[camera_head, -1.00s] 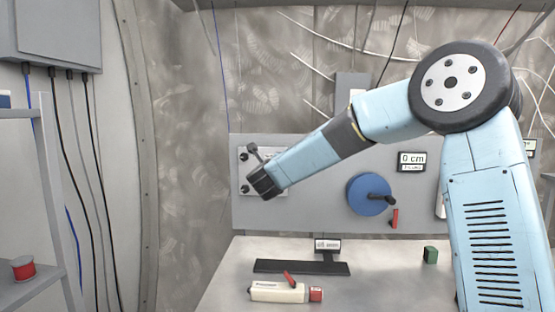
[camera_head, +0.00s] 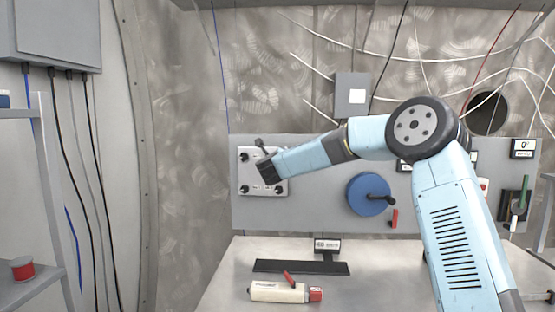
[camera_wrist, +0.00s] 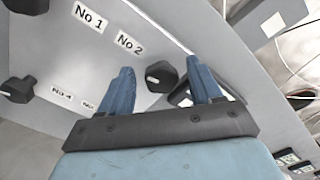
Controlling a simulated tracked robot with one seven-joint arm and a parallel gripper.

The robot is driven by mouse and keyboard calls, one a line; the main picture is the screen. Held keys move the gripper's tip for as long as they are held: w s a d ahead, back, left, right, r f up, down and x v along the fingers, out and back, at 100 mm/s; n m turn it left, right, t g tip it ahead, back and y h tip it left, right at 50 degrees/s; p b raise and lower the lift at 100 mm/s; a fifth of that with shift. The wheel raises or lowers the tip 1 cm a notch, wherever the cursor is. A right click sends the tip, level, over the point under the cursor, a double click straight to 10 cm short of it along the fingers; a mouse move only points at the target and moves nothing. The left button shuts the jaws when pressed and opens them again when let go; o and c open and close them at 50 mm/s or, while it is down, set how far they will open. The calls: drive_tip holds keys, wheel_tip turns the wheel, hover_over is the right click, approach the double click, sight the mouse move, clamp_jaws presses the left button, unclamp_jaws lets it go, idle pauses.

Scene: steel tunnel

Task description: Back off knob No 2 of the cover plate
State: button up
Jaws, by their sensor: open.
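The cover plate (camera_head: 262,184) is a pale square on the left of the grey panel, with dark knobs near its corners. In the wrist view the cover plate (camera_wrist: 50,50) carries labels No 1, No 2 and No 4; another label is partly covered. Knob No 2 (camera_wrist: 160,75) is dark and faceted, beside its label. My gripper (camera_wrist: 160,66) is open, its blue fingers on either side of knob No 2 in the picture; contact cannot be told. In the head view my gripper (camera_head: 266,168) is in front of the plate's upper right and hides that knob.
A blue handwheel (camera_head: 368,194) and a red handle (camera_head: 394,218) are right of the plate. On the bench lie a dark stand with a display (camera_head: 327,246) and a cream tool (camera_head: 277,291) with red parts. A shelf (camera_head: 48,200) stands left. Loose cables hang behind.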

drive_tip(key=shift+w, duration=0.35)
drive_tip(key=c, duration=1)
